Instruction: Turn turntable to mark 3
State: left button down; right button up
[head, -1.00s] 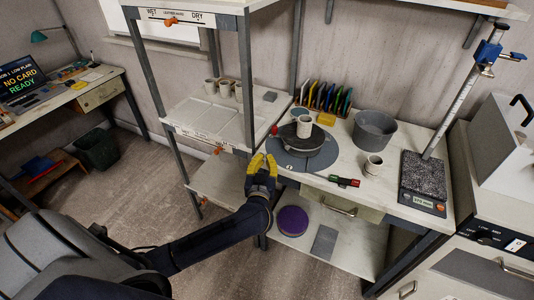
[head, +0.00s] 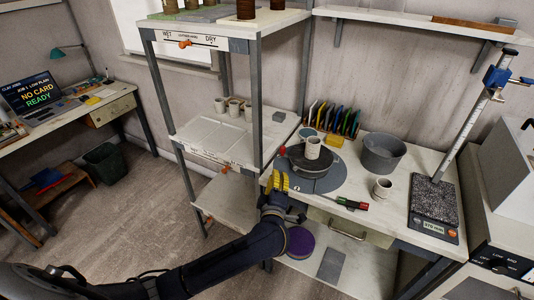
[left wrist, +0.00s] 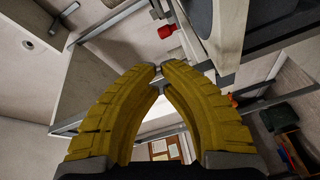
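The turntable (head: 296,164) is a dark disc on a round grey base plate (head: 325,184) at the left end of the workbench. A white cup (head: 313,147) stands upright on it. A red knob (head: 282,151) shows at its left edge. The mark numbers are too small to read. My left gripper (head: 279,181), with yellow fingers, is in front of and left of the turntable, apart from it. In the left wrist view its fingertips (left wrist: 159,68) come together with nothing between them. The red knob (left wrist: 167,31) shows beyond them. My right gripper is not in view.
A shelf rack (head: 256,125) stands close left of the gripper. A red-and-green tool (head: 352,203) lies at the bench's front edge. A cup (head: 381,188), a grey bucket (head: 383,155), coloured cards (head: 333,119) and a scale (head: 435,208) stand on the bench.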

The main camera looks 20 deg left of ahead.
pick_arm(q)
jog(key=w+a+n, duration=0.1)
jog(key=w, duration=0.3)
jog(key=w+a+n, duration=0.1)
jog(key=w, duration=0.4)
jog(key=w+a+f+n, duration=0.1)
jog(key=w+a+n, duration=0.1)
jog(key=w, duration=0.2)
jog(key=shift+w+a, duration=0.1)
jog(key=shift+w, duration=0.05)
jog(key=shift+a, duration=0.1)
dwell(0.4)
